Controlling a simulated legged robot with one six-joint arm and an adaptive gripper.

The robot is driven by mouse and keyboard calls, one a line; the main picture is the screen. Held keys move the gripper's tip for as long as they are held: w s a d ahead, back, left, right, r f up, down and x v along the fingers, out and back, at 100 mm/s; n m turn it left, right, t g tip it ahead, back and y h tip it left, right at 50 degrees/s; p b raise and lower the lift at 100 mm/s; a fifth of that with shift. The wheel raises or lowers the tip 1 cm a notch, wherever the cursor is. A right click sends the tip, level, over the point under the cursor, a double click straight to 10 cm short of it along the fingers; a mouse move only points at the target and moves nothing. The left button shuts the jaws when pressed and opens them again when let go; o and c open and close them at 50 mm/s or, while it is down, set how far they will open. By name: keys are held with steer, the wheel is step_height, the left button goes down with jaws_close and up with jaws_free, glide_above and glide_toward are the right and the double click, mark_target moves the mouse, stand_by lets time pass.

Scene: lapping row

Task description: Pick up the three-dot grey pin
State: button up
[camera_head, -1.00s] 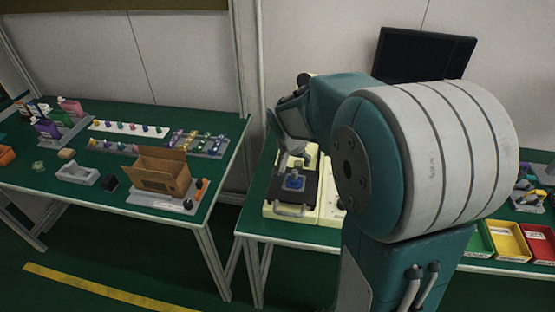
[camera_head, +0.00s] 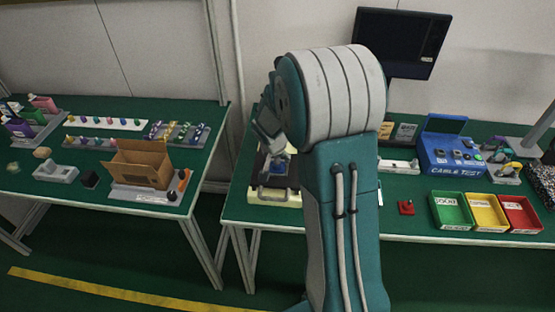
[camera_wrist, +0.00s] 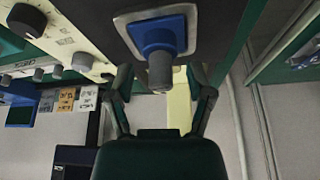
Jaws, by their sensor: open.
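A grey cylindrical pin (camera_wrist: 160,72) stands out of a blue block (camera_wrist: 160,36) on a pale square plate in the wrist view. No dots can be made out on it, so I cannot tell whether it is the three-dot pin. My gripper (camera_wrist: 158,84) is open, with one finger on either side of the pin's end; I cannot tell whether they touch it. In the head view the blue block (camera_head: 279,164) sits on the dark top of a cream machine (camera_head: 272,199), partly hidden by my arm. My fingertips are not clear there.
Right of my arm are a blue cable tester (camera_head: 450,150), green (camera_head: 452,211), yellow (camera_head: 487,212) and red (camera_head: 520,214) bins, and a small red part (camera_head: 406,207). A monitor (camera_head: 402,43) stands behind. The left table holds a cardboard box (camera_head: 142,163). A gap separates the tables.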

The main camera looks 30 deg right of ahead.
steer(key=shift+a, duration=0.15)
steer(key=shift+c, duration=0.7)
jaws_close()
